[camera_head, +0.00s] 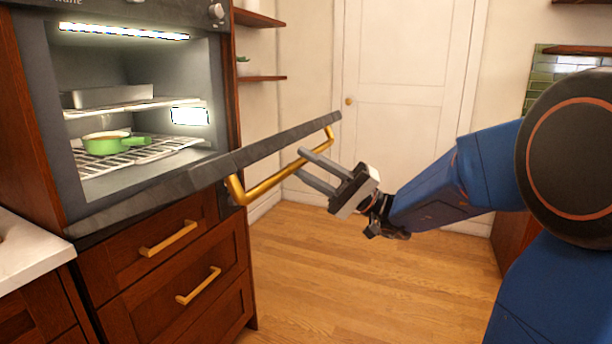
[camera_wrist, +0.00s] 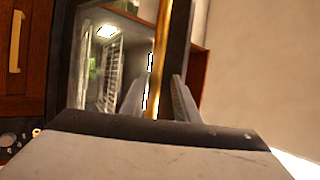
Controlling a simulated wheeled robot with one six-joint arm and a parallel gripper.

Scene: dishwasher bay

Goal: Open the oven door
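The oven (camera_head: 212,100) stands at the left, its lit inside exposed. Its door (camera_head: 200,178) is swung down on its bottom edge and is seen nearly edge-on in the head view, so its exact angle is hard to tell. A gold bar handle (camera_head: 268,186) runs along the door's outer side. My gripper (camera_head: 300,164) reaches the handle from the right, its two fingers on either side of the bar. In the wrist view the handle (camera_wrist: 160,55) passes between the parted fingers (camera_wrist: 157,95), with a gap on the right; contact on the left is unclear.
A green pan (camera_head: 104,144) sits on the lower oven rack, a metal tray (camera_head: 108,96) on the upper one. Wooden drawers (camera_head: 165,240) lie below the door. A white counter (camera_head: 28,248) is at left. The wooden floor (camera_head: 370,290) is clear.

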